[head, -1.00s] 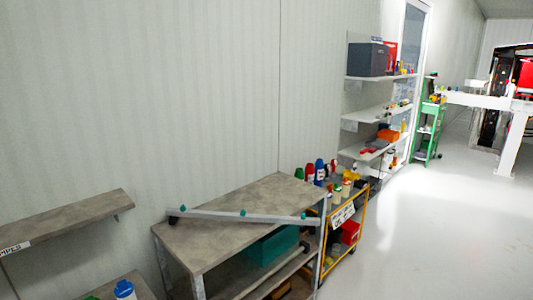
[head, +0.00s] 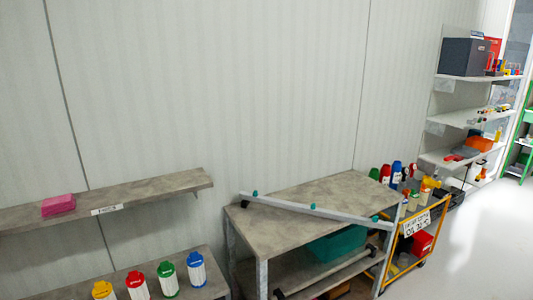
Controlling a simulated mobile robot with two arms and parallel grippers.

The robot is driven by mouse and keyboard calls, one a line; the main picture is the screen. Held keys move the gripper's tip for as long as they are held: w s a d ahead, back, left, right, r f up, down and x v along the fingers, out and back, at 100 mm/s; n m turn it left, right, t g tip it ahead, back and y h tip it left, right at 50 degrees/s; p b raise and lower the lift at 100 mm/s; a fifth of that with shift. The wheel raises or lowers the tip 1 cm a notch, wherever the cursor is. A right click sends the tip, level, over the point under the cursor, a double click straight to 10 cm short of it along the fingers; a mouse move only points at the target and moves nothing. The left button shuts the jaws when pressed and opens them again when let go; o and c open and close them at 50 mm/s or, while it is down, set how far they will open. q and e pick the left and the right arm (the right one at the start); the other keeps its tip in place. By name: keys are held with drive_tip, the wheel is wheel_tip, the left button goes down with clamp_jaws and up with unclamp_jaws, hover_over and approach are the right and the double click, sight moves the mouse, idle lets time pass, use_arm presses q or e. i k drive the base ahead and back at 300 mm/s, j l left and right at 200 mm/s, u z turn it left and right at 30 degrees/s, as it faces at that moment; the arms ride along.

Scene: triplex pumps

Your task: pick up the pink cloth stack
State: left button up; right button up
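The pink cloth stack (head: 58,205) lies on a grey wall shelf (head: 150,192) at the left of the head view. It sits to the left of a white label on the shelf's front edge. Neither of my grippers shows in the head view, so I cannot see their state.
Below the shelf, a bench (head: 72,293) holds several white containers with coloured lids (head: 196,269). A grey table (head: 300,228) with a long bar (head: 315,212) across it stands to the right. A yellow cart (head: 405,245) stands beyond it. Floor is clear at right.

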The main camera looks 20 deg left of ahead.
sight(53, 205)
drive_tip(key=u, duration=1.85)
